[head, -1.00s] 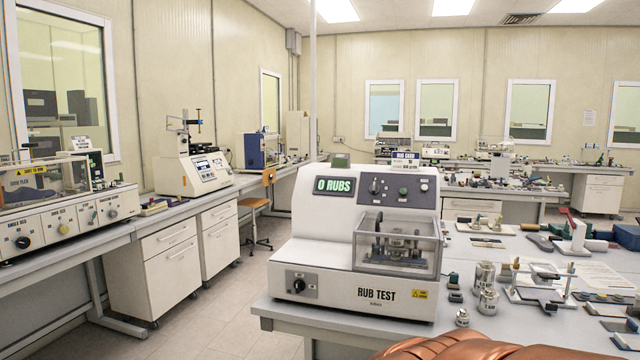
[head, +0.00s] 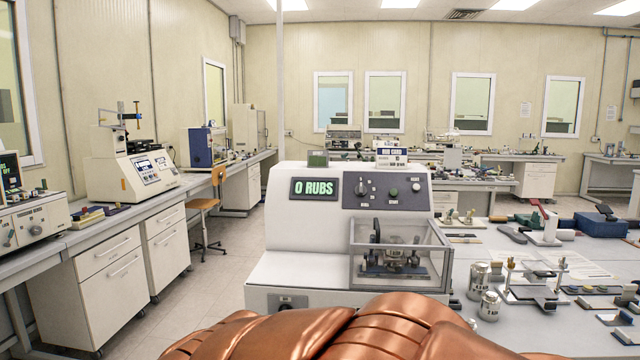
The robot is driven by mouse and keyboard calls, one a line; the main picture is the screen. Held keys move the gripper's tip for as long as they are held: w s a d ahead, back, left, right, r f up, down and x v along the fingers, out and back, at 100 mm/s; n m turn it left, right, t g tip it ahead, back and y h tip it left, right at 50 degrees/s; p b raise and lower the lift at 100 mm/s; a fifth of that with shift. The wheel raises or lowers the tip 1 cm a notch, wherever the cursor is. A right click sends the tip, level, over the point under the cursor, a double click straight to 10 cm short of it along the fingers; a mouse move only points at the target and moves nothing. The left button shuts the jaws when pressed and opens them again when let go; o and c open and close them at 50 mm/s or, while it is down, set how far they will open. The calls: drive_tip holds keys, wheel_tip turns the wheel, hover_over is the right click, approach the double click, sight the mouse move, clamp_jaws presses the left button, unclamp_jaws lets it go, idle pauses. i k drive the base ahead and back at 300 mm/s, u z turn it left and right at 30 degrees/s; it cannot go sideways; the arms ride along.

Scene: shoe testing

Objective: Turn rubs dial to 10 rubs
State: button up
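The white rub test machine (head: 256,270) stands on the bench at the centre. Its green display (head: 313,188) reads 0 RUBS. The dark upper panel carries a dial (head: 361,188) with a pale mark, and smaller knobs to its right. A second dial (head: 285,301) on the lower front is partly hidden by my copper-coloured arm. I cannot read the dial labels, so which one is the rubs dial is unclear. My arm fills the bottom foreground and covers the lower front of the machine. My gripper is not in view.
A clear cover (head: 400,255) encloses the rubbing mechanism at the machine's right front. Metal weights (head: 478,280) and a small fixture (head: 530,284) stand on the bench to the right. A chair (head: 208,210) stands at the left, with open floor in front of it.

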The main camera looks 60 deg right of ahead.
sight(361, 190)
drive_tip(key=z, duration=0.25)
drive_tip(key=i, duration=0.8)
drive_tip(key=z, duration=1.15)
drive_tip(key=i, duration=0.55)
drive_tip(key=z, duration=0.5)
